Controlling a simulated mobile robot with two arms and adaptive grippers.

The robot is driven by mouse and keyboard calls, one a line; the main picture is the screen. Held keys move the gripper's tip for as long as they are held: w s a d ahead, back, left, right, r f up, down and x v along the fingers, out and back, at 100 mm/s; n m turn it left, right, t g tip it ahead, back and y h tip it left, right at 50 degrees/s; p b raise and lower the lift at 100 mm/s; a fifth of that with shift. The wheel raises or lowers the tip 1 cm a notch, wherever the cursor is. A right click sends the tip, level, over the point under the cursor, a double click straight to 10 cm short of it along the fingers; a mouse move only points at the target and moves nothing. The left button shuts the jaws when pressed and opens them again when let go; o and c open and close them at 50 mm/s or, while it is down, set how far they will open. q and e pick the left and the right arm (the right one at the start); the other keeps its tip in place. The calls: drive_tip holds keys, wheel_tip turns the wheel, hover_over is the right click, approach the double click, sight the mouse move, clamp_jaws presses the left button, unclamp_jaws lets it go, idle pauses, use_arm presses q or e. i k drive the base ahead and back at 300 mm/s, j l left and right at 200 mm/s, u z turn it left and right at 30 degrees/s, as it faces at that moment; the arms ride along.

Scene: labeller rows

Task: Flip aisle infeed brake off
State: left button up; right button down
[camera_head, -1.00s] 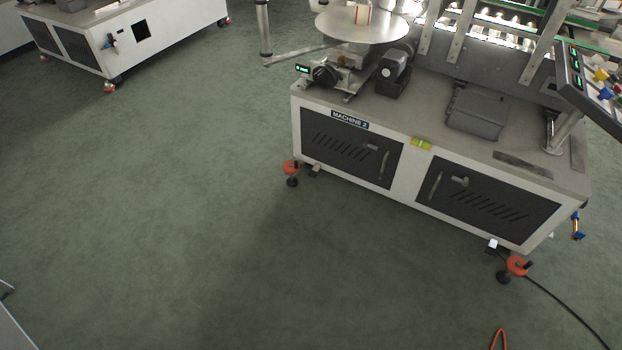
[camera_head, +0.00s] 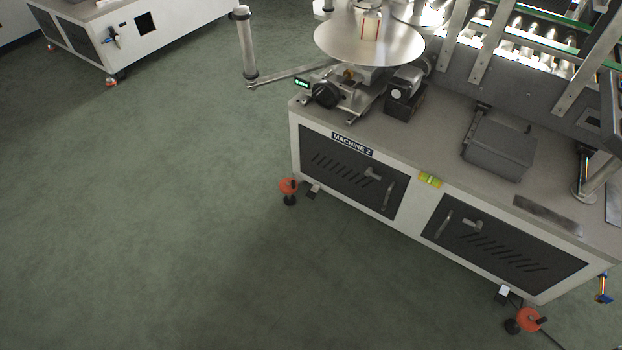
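Machine 2 (camera_head: 410,205), a grey-white cabinet with two dark louvred doors, stands to the right. Under its near left corner is an orange and black foot or caster (camera_head: 289,190), with a small dark pedal-like part (camera_head: 312,190) beside it. Under its near right corner is a second orange and black foot or caster (camera_head: 527,320), with a small white-topped pedal-like part (camera_head: 503,292) beside it. I cannot tell which part is the aisle infeed brake, or how either is set. Neither of my grippers is in view.
A round metal turntable (camera_head: 369,40) and a arm with an upright roller (camera_head: 245,45) overhang the machine's left end. Another machine (camera_head: 150,25) stands at the upper left. The green floor (camera_head: 150,220) between them is clear.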

sight(311, 193)
drive_tip(key=i+l+u, duration=0.2)
drive_tip(key=i+l, duration=0.35)
drive_tip(key=i+l+u, duration=0.25)
drive_tip(key=i+l, duration=0.2)
drive_tip(key=l, duration=0.2)
